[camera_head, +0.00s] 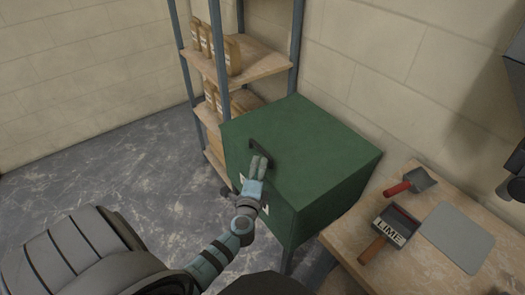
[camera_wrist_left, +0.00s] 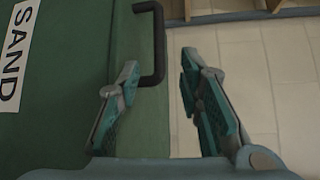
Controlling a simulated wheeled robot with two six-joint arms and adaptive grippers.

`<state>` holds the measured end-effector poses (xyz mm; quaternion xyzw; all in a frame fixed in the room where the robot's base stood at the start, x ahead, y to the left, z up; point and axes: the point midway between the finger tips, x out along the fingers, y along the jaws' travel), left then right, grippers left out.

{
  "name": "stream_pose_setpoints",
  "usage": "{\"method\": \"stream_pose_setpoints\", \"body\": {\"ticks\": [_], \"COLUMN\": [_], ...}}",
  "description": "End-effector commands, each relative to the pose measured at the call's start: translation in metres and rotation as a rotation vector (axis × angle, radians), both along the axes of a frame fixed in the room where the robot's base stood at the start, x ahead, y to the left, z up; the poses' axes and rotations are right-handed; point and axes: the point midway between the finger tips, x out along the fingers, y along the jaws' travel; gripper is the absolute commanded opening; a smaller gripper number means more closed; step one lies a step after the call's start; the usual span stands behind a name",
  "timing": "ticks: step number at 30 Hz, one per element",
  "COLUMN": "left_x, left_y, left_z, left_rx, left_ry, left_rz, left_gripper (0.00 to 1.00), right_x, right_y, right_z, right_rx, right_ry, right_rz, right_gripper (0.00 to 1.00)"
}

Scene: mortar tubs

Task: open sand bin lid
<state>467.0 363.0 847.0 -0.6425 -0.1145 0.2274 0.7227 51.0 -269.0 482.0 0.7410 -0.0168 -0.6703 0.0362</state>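The green sand bin (camera_head: 325,185) stands in the middle of the head view, its green lid (camera_head: 310,135) down and flat on top. A black bar handle (camera_head: 257,128) sits near the lid's left edge. My left gripper (camera_head: 258,160) reaches up to this handle from the front. In the left wrist view the gripper (camera_wrist_left: 158,68) is open, with the handle (camera_wrist_left: 158,40) between its fingers and a gap visible on both sides. The white SAND label (camera_wrist_left: 14,55) shows at the left there; in the head view the arm covers most of it. My right gripper does not show.
A shelf rack (camera_head: 250,60) with several brown bags stands behind the bin. At the right, a wooden table (camera_head: 385,270) carries a red-handled trowel (camera_head: 415,182), a LIME scoop (camera_head: 395,230) and a grey plate (camera_head: 458,236). Dark parts show at the right edge. Floor at left is clear.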

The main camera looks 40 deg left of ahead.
Motion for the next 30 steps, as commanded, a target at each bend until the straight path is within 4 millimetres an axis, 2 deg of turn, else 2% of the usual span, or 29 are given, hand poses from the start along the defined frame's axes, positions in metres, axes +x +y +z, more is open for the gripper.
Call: {"method": "stream_pose_setpoints", "body": {"ticks": [6,12,17,24,30], "left_x": [0.048,0.076,0.085,0.085,0.085], "left_y": [0.027,0.042,0.047,0.047,0.047], "left_z": [-0.01,-0.015,-0.015,-0.014,-0.014], "left_rx": [0.0,-0.002,-0.003,-0.004,-0.004], "left_ry": [0.0,0.001,0.002,0.001,0.002], "left_rz": [0.002,0.001,0.003,0.002,0.002], "left_gripper": [0.33,0.33,0.33,0.33,0.01], "right_x": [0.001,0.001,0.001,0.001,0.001], "right_y": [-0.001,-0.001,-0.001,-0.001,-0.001], "right_z": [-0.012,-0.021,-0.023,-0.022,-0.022], "right_rx": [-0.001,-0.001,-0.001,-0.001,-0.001], "right_ry": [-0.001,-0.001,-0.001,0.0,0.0], "right_rz": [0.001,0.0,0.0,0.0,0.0], "right_gripper": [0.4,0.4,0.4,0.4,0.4]}}
